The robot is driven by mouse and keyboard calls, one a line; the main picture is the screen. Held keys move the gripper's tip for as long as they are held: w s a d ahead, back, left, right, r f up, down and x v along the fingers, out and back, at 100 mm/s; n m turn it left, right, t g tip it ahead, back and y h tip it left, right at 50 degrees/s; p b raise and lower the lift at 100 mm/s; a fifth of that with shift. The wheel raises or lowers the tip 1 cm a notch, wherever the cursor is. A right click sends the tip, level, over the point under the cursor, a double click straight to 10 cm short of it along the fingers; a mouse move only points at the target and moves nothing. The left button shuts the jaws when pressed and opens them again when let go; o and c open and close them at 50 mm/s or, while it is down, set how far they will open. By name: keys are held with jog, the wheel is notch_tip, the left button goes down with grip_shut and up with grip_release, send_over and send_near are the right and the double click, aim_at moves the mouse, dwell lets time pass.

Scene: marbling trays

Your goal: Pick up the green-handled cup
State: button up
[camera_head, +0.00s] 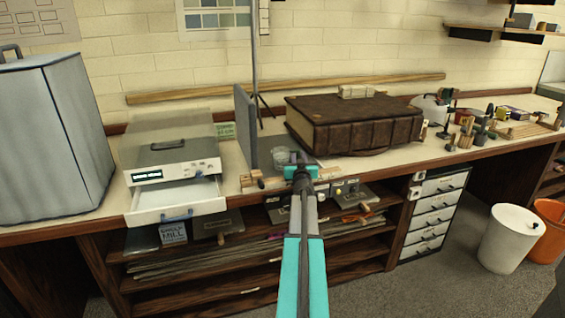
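My arm reaches up from the bottom of the view, and my gripper (299,163) is at the bench's front edge, in front of the large brown book. A small pale, clear-looking cup-like vessel (281,157) stands just beyond and left of my gripper. I cannot make out a green handle on it; the teal end of my arm covers part of that spot. Whether my gripper touches the vessel, and whether its fingers are open or shut, is too small to tell.
A dark upright panel (245,128) stands left of the vessel, and the thick brown book (355,122) lies behind and right. A grey device (170,161) with an open drawer (177,201) is at left. Small tools crowd the right of the bench. Wooden blocks (250,180) lie near the front edge.

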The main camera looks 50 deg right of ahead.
jog(key=shift+c, duration=0.5)
grip_shut()
dwell(1.3)
